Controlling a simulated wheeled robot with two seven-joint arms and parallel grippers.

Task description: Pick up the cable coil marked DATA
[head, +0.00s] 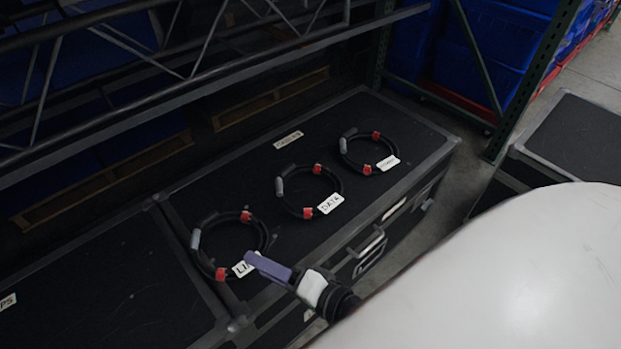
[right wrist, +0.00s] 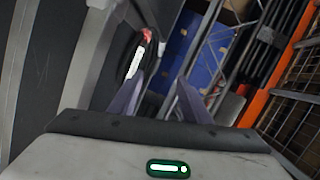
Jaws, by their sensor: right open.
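The DATA coil (head: 308,212) is a black ring with red bands, a grey sleeve and a white tag (head: 330,203) reading DATA. It lies flat on a black case (head: 385,120), in the middle of a row of three coils. My right gripper (head: 256,262) is open and empty, with purple fingers. In the head view it is left of and nearer than the DATA coil, overlapping the tag of the nearest coil. In the right wrist view, its fingers (right wrist: 158,92) are apart; beyond them is a coil's white tag (right wrist: 134,62), unreadable. My left gripper is out of view.
The nearest coil (head: 220,273) has a partly covered tag starting "LI". The farthest coil (head: 367,169) has an unreadable tag. A label (head: 288,140) sits on the case behind them. A metal truss (head: 190,75) crosses above; a rack upright (head: 480,60) and blue bins (head: 490,35) stand behind.

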